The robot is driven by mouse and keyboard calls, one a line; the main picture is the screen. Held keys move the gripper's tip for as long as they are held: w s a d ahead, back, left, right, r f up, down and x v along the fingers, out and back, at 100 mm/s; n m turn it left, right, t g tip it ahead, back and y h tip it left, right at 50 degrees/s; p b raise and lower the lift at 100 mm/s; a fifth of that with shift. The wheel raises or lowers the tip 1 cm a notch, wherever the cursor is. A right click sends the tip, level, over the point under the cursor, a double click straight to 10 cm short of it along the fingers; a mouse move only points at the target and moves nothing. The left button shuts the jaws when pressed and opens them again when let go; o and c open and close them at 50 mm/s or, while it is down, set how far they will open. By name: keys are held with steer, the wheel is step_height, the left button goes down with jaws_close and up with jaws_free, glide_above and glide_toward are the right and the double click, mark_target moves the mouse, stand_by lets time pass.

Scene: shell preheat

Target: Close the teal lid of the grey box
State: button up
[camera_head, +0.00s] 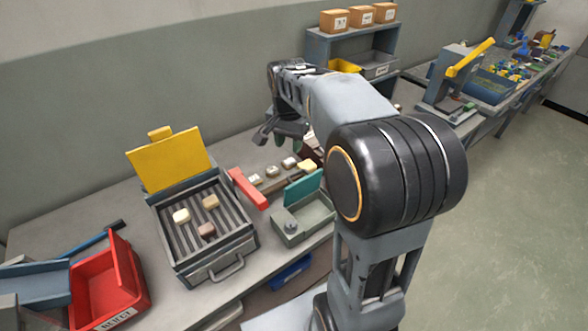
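The small grey box (312,218) stands on the bench right of the tray unit with the yellow lid. Its teal lid (303,187) stands raised along the box's back side, so the inside shows. A small round grey knob or part sits at the box's front left corner. Part of the box's right side is close to or behind my arm. My gripper (281,136) is in the air above the back of the bench, up and left of the teal lid and apart from it. Its dark fingers are small and partly overlapped, so their opening is unclear.
A grey slatted tray unit (218,262) with a raised yellow lid (170,160) holds several small blocks. A red bar (248,188) and a row of small pieces lie behind the grey box. A red reject bin (108,290) is at left; shelves (318,48) stand behind my arm.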

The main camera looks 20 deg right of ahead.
mark_target(299, 183)
steer(key=w+d+f+m+g, duration=0.2)
steer(key=w+d+f+m, duration=0.25)
steer(key=w, duration=0.25)
steer(key=shift+m, duration=0.55)
steer(key=f, duration=0.4)
steer(key=f+p, duration=0.1)
steer(key=f, duration=0.8)
steer(key=shift+s+d+f, duration=0.25)
steer(key=shift+s, duration=0.15)
jaws_close()
